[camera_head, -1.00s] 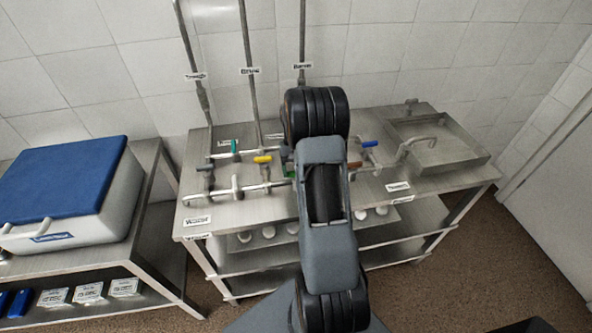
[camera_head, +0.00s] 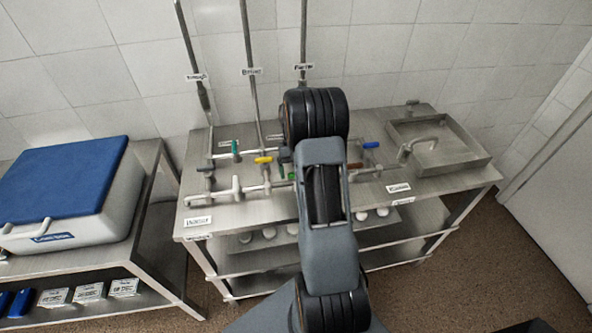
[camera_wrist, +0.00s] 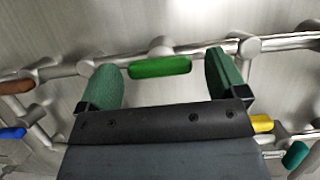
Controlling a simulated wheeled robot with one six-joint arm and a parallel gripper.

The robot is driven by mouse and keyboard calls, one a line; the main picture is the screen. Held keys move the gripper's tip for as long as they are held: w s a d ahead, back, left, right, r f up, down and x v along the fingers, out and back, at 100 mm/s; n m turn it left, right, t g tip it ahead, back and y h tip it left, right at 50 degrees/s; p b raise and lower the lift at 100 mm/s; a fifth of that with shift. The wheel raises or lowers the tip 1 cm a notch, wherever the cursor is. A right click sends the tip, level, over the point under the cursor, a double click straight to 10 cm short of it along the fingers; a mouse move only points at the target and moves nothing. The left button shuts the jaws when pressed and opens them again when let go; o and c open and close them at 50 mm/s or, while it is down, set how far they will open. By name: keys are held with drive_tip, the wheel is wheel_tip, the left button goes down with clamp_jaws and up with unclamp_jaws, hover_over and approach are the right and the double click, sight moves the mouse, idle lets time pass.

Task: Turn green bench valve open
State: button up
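The green valve handle (camera_wrist: 160,67) is a short green bar on a metal pipe in the wrist view, lying roughly along the pipe. A small part of it (camera_head: 292,177) shows just left of my arm in the camera_head view. My gripper (camera_wrist: 160,61) is open, with one green-padded finger on each side of the handle and visible gaps between. I cannot tell whether the fingertips are level with the handle. In the camera_head view my arm hides most of the gripper.
Nearby handles are yellow (camera_wrist: 262,123), teal (camera_wrist: 295,155), brown (camera_wrist: 15,87) and blue (camera_wrist: 12,133). The pipework sits on a metal bench (camera_head: 232,213), with a sink (camera_head: 455,150) at its right. A blue-lidded box (camera_head: 60,175) stands on the left table.

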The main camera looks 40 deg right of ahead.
drive_tip(key=b+v, duration=0.1)
drive_tip(key=v, duration=1.2)
drive_tip(key=shift+w+d+r, duration=0.1)
drive_tip(key=shift+w+r, duration=0.05)
drive_tip(key=shift+r, duration=0.15)
idle(0.3)
